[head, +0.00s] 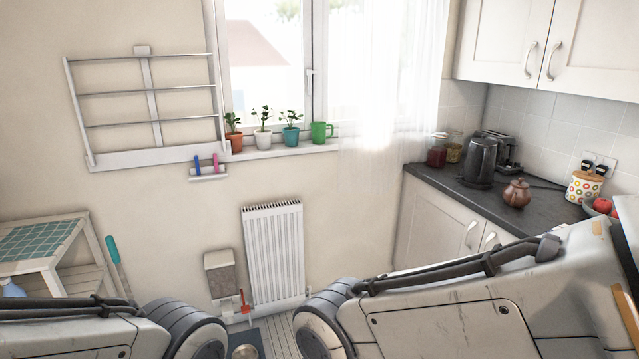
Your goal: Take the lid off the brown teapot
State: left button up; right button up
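The brown teapot (516,196) stands upright on the dark counter at the right in the head view. Its lid (517,183) sits on top of it, with a small knob. My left arm comes in at the lower left and my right arm crosses the lower right, below the counter in the picture. Neither gripper shows in this view. Both arms appear apart from the teapot.
A dark kettle (480,160) and a toaster (503,151) stand behind the teapot. A patterned canister (584,187) and a bowl with red fruit (602,206) are to its right. The dark counter (450,187) is bare at the teapot's left. Cupboards (550,45) hang above.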

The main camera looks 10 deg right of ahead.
aim_at(519, 182)
jog(key=z, duration=0.3)
jog(key=i, duration=2)
jog(key=z, duration=1.3)
jog(key=i, duration=1.8)
jog(key=z, duration=0.75)
